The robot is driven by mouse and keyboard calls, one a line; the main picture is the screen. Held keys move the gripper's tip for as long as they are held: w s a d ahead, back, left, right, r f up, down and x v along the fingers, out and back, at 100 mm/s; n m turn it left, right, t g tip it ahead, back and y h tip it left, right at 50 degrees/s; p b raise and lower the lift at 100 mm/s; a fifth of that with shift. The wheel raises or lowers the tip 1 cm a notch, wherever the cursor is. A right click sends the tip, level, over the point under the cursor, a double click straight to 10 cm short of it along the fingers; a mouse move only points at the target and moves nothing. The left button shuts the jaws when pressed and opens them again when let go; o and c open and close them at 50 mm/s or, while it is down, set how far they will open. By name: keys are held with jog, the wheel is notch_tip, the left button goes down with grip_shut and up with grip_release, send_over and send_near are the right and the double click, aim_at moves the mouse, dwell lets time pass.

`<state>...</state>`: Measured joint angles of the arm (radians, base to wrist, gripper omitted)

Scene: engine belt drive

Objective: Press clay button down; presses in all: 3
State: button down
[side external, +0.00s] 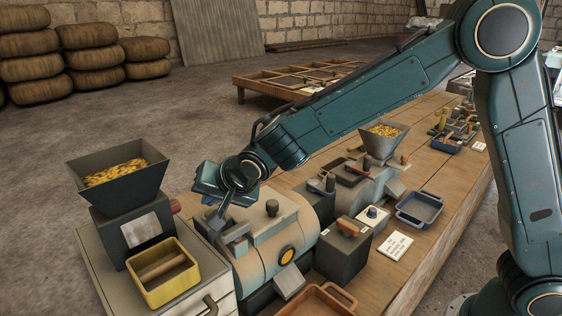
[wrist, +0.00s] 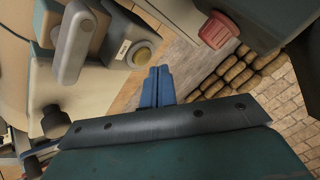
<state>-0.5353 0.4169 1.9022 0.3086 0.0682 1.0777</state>
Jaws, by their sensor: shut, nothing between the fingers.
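My gripper (wrist: 157,74) is shut and empty; its two blue fingers lie together in the wrist view. In the side view my gripper (side external: 217,217) hangs beside the upper left end of the beige drum machine. A clay-red ribbed part (wrist: 216,30) shows beyond the fingertips, on a dark body. A reddish knob (side external: 175,206) on the dark hopper mill may be the same part. A round yellowish button (wrist: 142,54) sits beside a small label left of the fingers, apart from them. I cannot tell for sure which one is the clay button.
A grey lever (wrist: 74,44) stands by the yellowish button. A yellow tray (side external: 162,273) stands before the hopper mill (side external: 118,180). An orange round button (side external: 287,256) is on the drum's front. A blue tray (side external: 423,209) and a dark box (side external: 343,250) stand right along the bench.

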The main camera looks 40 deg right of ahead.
jog(key=shift+f, duration=0.9)
dwell(1.8)
jog(key=shift+r, duration=0.9)
jog(key=shift+r, duration=0.1)
jog(key=shift+r, duration=2.4)
dwell(1.0)
jog(key=shift+r, duration=1.95)
jog(key=shift+f, duration=0.1)
